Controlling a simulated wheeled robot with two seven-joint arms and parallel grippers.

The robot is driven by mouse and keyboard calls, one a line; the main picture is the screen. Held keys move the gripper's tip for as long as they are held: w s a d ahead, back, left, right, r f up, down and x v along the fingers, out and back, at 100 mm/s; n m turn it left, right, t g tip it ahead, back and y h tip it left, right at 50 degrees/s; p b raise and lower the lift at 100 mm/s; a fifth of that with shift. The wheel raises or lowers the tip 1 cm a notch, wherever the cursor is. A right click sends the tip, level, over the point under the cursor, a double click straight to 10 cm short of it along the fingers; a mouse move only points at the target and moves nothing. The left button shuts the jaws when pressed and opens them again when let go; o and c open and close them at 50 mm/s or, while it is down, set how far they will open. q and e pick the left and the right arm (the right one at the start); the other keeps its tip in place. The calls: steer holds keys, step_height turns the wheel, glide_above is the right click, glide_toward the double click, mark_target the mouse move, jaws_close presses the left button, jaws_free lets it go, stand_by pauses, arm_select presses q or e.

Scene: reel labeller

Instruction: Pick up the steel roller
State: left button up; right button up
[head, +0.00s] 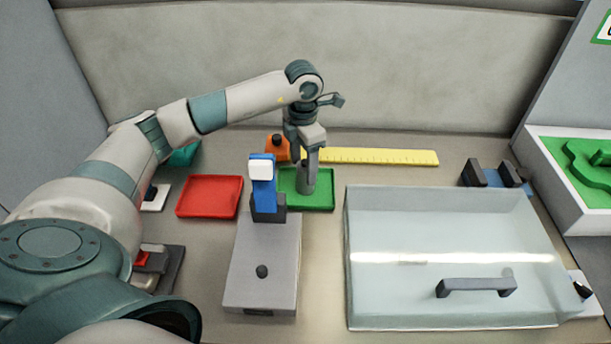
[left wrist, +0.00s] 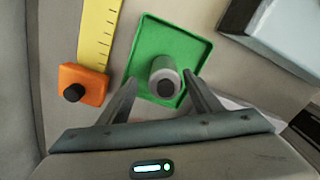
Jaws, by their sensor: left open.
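The steel roller (head: 308,178) is a grey cylinder that looks upright in the green tray (head: 325,201). In the left wrist view the roller (left wrist: 164,70) is seen end-on with a dark round middle, inside the green tray (left wrist: 187,42). My left gripper (head: 309,150) points down at the roller from above. Its fingers (left wrist: 160,84) are open, one on each side of the roller in the left wrist view. I cannot tell whether they touch it. In the head view the gripper hides the roller's top. My right gripper is not in view.
A yellow ruler (head: 375,156) and an orange block with a black knob (head: 276,147) lie behind the tray. A red tray (head: 209,196) is at left. A grey device with a blue post (head: 262,262) stands in front. A clear-lidded box (head: 430,225) fills the right.

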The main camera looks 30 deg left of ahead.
arm_select(q)
steer(key=shift+s+d+f+p, duration=0.1)
steer(key=shift+d+f+p, duration=0.2)
steer(key=shift+f+p, duration=0.45)
step_height(320, 180, down, 2)
steer(key=shift+d+f+p, duration=0.1)
steer(key=shift+d+p, duration=0.05)
steer(key=shift+p, duration=0.45)
steer(key=shift+f, duration=0.75)
steer(key=c, duration=1.4)
steer(key=shift+r, duration=0.15)
steer(key=shift+c, duration=0.2)
